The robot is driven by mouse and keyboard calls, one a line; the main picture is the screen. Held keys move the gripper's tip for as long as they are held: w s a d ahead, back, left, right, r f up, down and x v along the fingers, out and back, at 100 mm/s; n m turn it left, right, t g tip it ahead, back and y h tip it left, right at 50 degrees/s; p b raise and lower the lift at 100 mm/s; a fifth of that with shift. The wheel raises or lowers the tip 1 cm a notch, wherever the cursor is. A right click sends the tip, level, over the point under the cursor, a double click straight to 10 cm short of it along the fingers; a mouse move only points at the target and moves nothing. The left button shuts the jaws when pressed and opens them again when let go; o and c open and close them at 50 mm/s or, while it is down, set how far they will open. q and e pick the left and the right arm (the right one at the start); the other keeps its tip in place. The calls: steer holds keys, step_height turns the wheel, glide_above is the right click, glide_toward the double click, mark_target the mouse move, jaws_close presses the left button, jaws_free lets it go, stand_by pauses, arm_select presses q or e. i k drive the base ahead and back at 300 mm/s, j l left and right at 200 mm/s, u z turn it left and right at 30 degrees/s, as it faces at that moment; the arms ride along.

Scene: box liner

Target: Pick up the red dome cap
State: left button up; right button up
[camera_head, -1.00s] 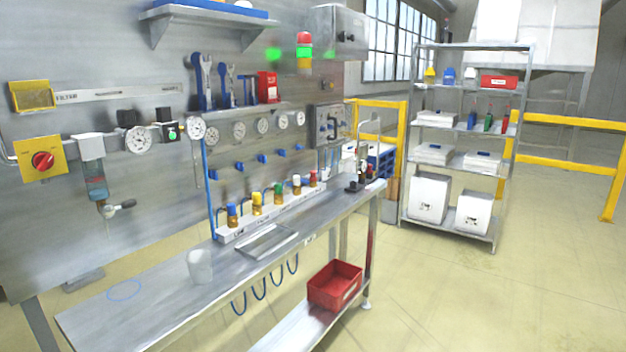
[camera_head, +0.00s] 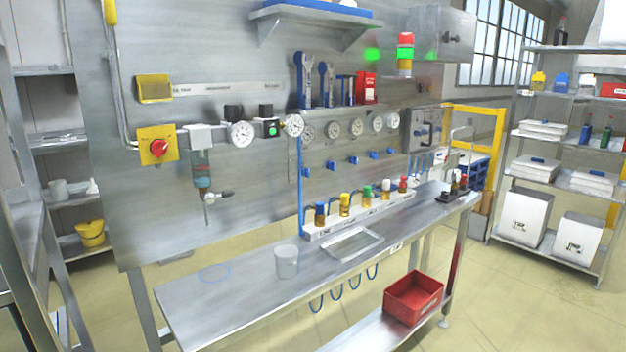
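The red dome cap (camera_head: 403,182) tops the rightmost bottle in a row of capped bottles on the workbench. The row stands in a pale rack (camera_head: 362,216), with blue, yellow, green and white caps to the left of the red one. The cap is small in the view and its shape is hard to make out. Neither of my grippers shows in the head view.
The steel workbench (camera_head: 230,308) carries a white cup (camera_head: 287,262) and a shallow metal tray (camera_head: 352,244). A red bin (camera_head: 413,298) sits on the lower shelf. Shelving stands at both sides. The floor at the lower right is clear.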

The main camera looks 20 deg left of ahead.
mark_target(403, 184)
steer(key=i+l+u, duration=0.2)
steer(key=u, duration=0.2)
steer(key=i+l+u, duration=0.6)
steer(key=u, duration=0.25)
steer(key=i+l+u, duration=0.1)
steer(key=l+u, duration=0.35)
steer(key=l, duration=0.1)
